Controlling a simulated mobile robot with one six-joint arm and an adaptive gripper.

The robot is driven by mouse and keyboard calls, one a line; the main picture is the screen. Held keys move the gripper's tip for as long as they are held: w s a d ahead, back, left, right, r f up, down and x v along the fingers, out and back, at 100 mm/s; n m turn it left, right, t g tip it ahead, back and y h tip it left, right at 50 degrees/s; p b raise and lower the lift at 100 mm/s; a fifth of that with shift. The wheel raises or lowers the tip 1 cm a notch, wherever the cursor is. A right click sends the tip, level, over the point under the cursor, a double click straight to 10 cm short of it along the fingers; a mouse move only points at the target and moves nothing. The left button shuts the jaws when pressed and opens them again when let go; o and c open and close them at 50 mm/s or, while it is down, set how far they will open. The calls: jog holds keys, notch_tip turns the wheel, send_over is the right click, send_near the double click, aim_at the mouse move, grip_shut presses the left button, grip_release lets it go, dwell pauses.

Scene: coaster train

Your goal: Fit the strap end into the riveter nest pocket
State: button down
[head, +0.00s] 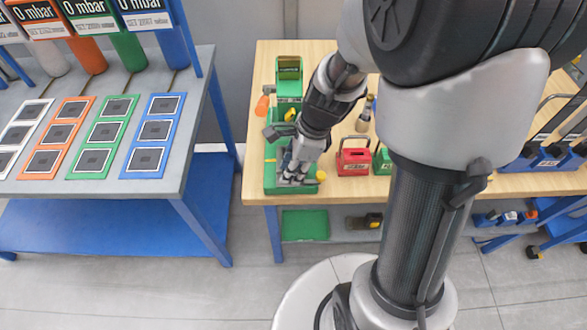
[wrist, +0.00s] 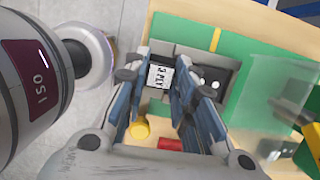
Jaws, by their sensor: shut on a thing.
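In the head view, my gripper (head: 294,172) is down at the front of the green riveter base (head: 270,180) on the wooden bench. In the wrist view, its fingers (wrist: 165,80) are closed around a grey piece with a white "3 PLY" label (wrist: 159,76), which seems to be the strap end. A dark block with pale round spots (wrist: 207,79) lies just right of it, partly behind the right finger; it may be the nest. I cannot tell whether the strap end sits in a pocket or above it. The green riveter head (head: 288,70) stands at the back.
A yellow knob (head: 321,175) is close right of my gripper. A red box (head: 353,157) and a green box (head: 381,162) stand further right. An orange cup (head: 262,105) is at the left. The bench's front edge (head: 300,196) is near.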

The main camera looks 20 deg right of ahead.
jog(key=shift+s, duration=0.1)
jog(key=c, duration=1.3)
grip_release()
jog(key=shift+c, duration=0.2)
jog(key=p+v, duration=0.5)
jog(key=v, duration=0.7)
jog(key=s+a+r+n+t+h, duration=0.2)
jog(key=s+r+n, duration=0.9)
jog(key=n, duration=1)
jog(key=shift+s+a+r+n+t+h, duration=0.35)
jog(key=shift+s+t, duration=0.45)
jog(key=shift+s, duration=0.7)
